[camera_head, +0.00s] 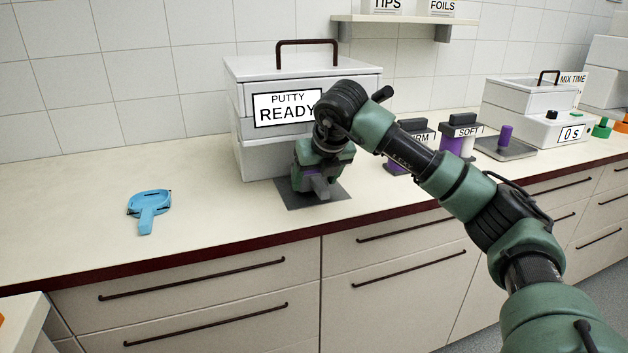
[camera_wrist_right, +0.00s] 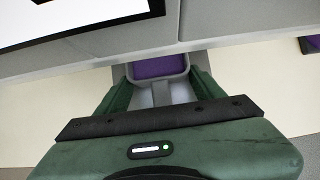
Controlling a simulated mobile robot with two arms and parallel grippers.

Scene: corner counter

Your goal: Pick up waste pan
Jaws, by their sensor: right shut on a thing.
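A small grey pan with a purple inside shows in the right wrist view (camera_wrist_right: 160,95), its grey handle toward me. It seems to be the waste pan. My right gripper (camera_head: 318,182) is shut on its handle, and the fingers also show in the wrist view (camera_wrist_right: 160,88). The pan is low at the front of the white box labelled "PUTTY READY" (camera_head: 262,160), over a dark grey mat (camera_head: 335,192). In the head view the gripper hides most of the pan. I cannot tell whether it touches the mat. My left gripper is not in view.
A blue scoop-shaped tool (camera_head: 150,208) lies on the counter at the left, with free room around it. Purple-and-grey containers, one labelled "SOFT" (camera_head: 462,132), stand right of the box. A purple object (camera_head: 505,134) stands on a grey plate. The box has a dark handle (camera_head: 307,42).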

